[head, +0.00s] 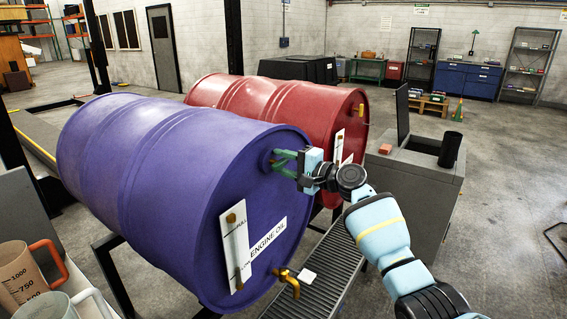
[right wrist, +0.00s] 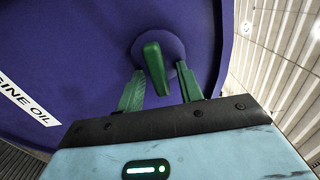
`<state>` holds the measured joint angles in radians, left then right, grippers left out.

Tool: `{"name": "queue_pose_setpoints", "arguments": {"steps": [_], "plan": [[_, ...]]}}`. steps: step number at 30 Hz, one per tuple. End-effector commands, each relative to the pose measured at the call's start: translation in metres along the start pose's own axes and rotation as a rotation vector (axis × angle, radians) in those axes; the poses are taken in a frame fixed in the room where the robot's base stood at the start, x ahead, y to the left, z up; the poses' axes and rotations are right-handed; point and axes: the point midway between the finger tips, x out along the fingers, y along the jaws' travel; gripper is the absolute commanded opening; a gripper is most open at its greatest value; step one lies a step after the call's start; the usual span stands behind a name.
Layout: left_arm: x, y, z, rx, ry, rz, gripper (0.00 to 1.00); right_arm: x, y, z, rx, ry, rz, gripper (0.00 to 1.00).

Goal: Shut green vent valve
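The green vent valve (right wrist: 155,68) shows in the right wrist view as a green handle on a round purple boss on the end face of a purple drum (head: 150,170). My right gripper (right wrist: 160,90) is open, with one green finger on each side of the handle. Gaps show between the handle and both fingers. In the head view my right gripper (head: 278,161) is at the upper part of the drum's end face, and the valve is hard to tell apart from the fingers. My left gripper is not in view.
The purple drum has a white level gauge (head: 235,250), an "ENGINE OIL" label (head: 268,240) and a brass tap (head: 287,280). A red drum (head: 310,105) lies behind it. A roller conveyor (head: 325,265) runs below. Measuring jugs (head: 25,275) stand at the lower left.

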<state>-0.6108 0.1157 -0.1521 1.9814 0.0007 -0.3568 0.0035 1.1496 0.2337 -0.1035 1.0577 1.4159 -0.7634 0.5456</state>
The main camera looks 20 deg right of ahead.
Motion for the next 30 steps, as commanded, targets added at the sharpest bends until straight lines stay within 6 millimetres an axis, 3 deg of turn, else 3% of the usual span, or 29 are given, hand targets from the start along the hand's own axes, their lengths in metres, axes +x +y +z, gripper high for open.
{"name": "queue_pose_setpoints", "arguments": {"steps": [11, 24, 30], "plan": [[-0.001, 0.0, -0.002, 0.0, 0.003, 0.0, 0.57, -0.007, -0.001, -0.001, -0.004, 0.002, -0.001, 0.36], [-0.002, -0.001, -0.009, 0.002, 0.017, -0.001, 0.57, -0.066, 0.0, 0.0, -0.003, 0.001, 0.0, 0.36], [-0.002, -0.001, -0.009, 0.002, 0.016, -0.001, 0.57, -0.078, -0.001, 0.0, -0.002, 0.001, 0.0, 0.36]]}}
